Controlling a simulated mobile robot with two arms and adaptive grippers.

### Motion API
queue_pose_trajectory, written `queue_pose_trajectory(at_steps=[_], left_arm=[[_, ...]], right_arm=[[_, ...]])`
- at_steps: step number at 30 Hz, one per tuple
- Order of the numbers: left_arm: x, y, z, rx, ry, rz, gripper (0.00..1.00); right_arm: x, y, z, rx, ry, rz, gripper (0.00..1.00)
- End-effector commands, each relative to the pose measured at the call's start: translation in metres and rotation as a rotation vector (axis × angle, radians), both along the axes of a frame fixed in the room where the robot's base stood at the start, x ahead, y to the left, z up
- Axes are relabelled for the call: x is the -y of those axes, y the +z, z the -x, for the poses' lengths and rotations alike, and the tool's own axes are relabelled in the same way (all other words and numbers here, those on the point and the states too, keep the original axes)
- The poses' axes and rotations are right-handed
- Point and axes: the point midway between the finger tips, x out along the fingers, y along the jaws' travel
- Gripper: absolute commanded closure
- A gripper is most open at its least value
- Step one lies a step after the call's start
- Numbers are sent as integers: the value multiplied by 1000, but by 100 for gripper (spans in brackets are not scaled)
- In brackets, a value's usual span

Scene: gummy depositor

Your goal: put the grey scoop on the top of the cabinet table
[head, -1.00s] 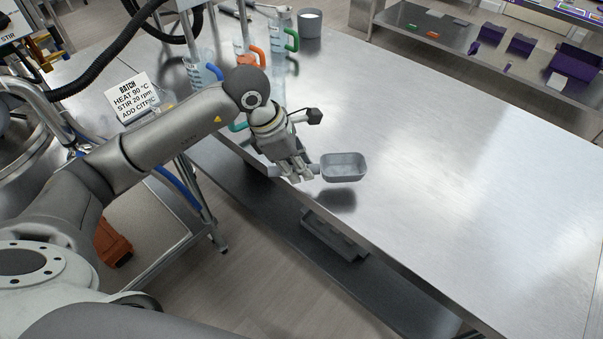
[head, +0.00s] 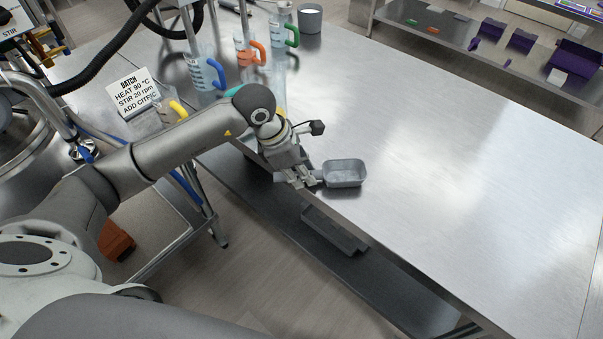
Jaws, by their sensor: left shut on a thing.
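The grey scoop (head: 345,173) is a small open rectangular pan. It is level at the near edge of the long steel table (head: 440,160), with its open side up. My left gripper (head: 310,181) is shut on the scoop's handle at its left end; the fingers hide most of the handle. The scoop looks very close to the table top; I cannot tell whether it touches. I cannot tell which surface is the cabinet table. My right gripper is not in view.
Measuring jugs with blue (head: 213,75), orange (head: 257,52) and green (head: 291,35) handles stand at the table's far left, near a grey cup (head: 309,18). A batch sign (head: 135,92) stands left. The table's middle and right are clear. Purple bins (head: 521,41) sit on a far bench.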

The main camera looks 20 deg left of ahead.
Motion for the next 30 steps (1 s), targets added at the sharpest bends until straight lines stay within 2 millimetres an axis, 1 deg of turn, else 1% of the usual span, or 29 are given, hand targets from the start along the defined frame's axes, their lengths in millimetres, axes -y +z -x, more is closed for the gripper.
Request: queue_pose_trajectory(at_steps=[1, 5, 6, 10, 30], left_arm=[[0, -12, 5, -20, 0, -6, 100], [0, -13, 6, -26, 0, -7, 100], [-1, -14, 6, -28, 1, -7, 75], [-1, -14, 7, -30, 0, -8, 59], [-2, -12, 7, -28, -1, -11, 59]], right_arm=[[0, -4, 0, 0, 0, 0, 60], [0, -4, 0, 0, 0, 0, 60], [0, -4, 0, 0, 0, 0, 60], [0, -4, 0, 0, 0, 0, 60], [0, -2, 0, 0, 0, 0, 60]])
